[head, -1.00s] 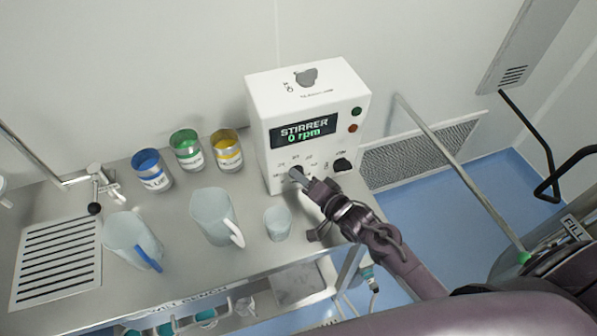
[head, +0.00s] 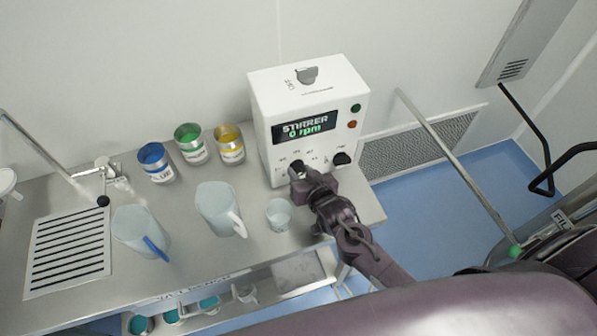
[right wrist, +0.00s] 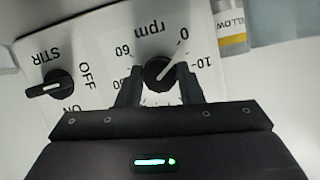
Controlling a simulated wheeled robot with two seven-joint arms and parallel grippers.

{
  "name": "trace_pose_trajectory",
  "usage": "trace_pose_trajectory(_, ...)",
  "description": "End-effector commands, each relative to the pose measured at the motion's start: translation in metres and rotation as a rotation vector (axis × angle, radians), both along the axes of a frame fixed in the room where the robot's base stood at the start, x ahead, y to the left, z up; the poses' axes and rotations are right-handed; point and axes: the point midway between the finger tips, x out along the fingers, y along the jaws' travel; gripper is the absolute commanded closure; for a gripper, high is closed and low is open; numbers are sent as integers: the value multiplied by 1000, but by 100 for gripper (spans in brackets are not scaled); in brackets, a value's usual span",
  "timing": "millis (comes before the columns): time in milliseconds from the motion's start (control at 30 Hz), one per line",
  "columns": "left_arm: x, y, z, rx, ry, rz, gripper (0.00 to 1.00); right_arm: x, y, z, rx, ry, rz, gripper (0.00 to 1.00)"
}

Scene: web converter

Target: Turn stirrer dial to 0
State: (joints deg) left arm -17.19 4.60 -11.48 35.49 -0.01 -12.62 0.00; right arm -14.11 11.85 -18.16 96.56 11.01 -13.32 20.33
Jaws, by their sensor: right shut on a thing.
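The stirrer box (head: 310,100) is white and stands at the right end of the bench; its display (head: 306,128) reads "STIRRER 0 rpm". The black rpm dial (right wrist: 160,72) is on its front, and the head view shows it partly hidden by my gripper. My right gripper (head: 303,176) is shut on the dial, with one finger on each side in the right wrist view (right wrist: 160,88). The dial's white pointer slants up and right, toward the "0" mark in that view. My left gripper is not in view.
A black STIR switch (right wrist: 57,85) sits beside the dial. A small beaker (head: 279,215), a clear jug (head: 217,208), another jug (head: 140,232) and cans (head: 191,145) stand on the bench (head: 185,265).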

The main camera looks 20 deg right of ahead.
Motion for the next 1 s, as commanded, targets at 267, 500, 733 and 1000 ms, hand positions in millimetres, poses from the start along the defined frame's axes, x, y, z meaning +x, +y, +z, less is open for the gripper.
trace_pose_trajectory(267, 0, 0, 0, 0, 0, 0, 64, 2, 3, 5, -132, -16, 3, 89)
trace_pose_trajectory(500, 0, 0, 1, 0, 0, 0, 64, 2, 4, 5, -179, -19, 4, 89)
trace_pose_trajectory(733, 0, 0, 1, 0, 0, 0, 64, 2, 3, 6, -186, -20, 3, 89)
trace_pose_trajectory(1000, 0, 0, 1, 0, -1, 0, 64, 2, 3, 6, -186, -20, 3, 56)
